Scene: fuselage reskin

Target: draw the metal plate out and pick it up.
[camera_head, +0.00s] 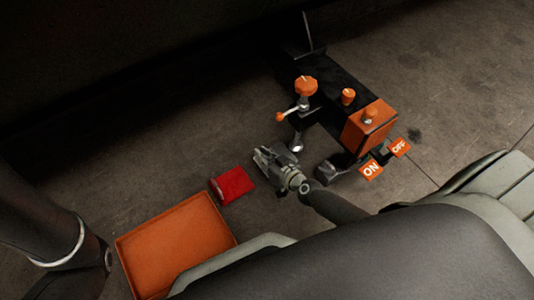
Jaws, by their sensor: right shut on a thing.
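My right gripper (265,156) is grey and sits low near the floor, left of the black machine and just above and right of a red pouch-like item. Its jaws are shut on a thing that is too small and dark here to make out. I cannot pick out a metal plate for certain. A thin grey upright edge (308,30) stands at the far end of the machine, and I cannot tell what it is. My left gripper is out of view; only part of my left arm shows at the lower left.
An orange tray (122,250) lies at the lower left, with the red item (233,185) near its upper right corner. The black machine (330,82) has orange knobs, an orange box (366,128) and ON and OFF tags.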

